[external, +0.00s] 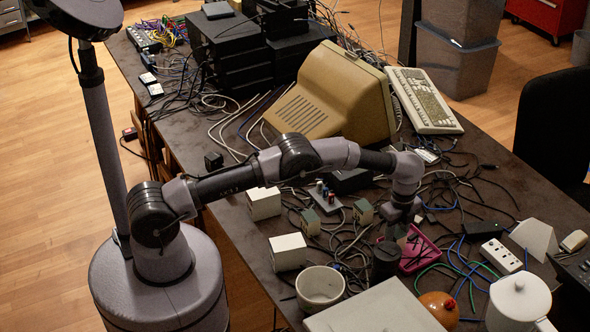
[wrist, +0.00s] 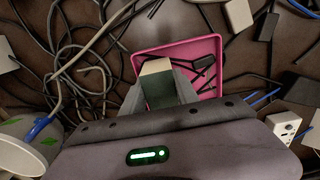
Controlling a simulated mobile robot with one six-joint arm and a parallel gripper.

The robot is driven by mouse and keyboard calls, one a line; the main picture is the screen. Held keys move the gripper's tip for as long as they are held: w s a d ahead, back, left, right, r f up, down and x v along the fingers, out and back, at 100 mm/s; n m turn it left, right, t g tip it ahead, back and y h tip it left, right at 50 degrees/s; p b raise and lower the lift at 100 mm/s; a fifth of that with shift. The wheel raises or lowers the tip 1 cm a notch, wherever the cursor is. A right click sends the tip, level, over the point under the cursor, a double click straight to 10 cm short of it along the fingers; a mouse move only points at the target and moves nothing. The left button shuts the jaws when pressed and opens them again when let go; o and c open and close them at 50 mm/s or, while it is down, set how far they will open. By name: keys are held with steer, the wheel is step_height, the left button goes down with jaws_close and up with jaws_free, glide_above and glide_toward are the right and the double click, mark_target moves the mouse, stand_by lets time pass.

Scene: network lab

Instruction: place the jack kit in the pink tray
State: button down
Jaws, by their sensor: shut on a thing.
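The jack kit (wrist: 158,92), a small box with a beige end and a dark green side, shows in the wrist view between the two fingers of my gripper (wrist: 160,88). My gripper is shut on it. The pink tray (wrist: 140,53) lies below and beyond it, and the kit overlaps the tray's left part in this view. I cannot tell its height above the tray. The tray (external: 432,239) also shows in the external view, partly behind my wrist. The kit is not clearly visible there. Dark thin pieces lie in the tray's right part.
Cables cover much of the table around the tray. A white bowl (external: 320,287) stands to the left, and a flat pale box (external: 375,310) in front. An orange round object (external: 440,307), a white lidded pot (external: 518,302) and a power strip (external: 501,255) are to the right.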

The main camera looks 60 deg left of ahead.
steer(key=shift+f, duration=0.15)
steer(key=shift+f, duration=0.2)
steer(key=c, duration=0.9)
jaws_free()
steer(key=shift+r, duration=0.15)
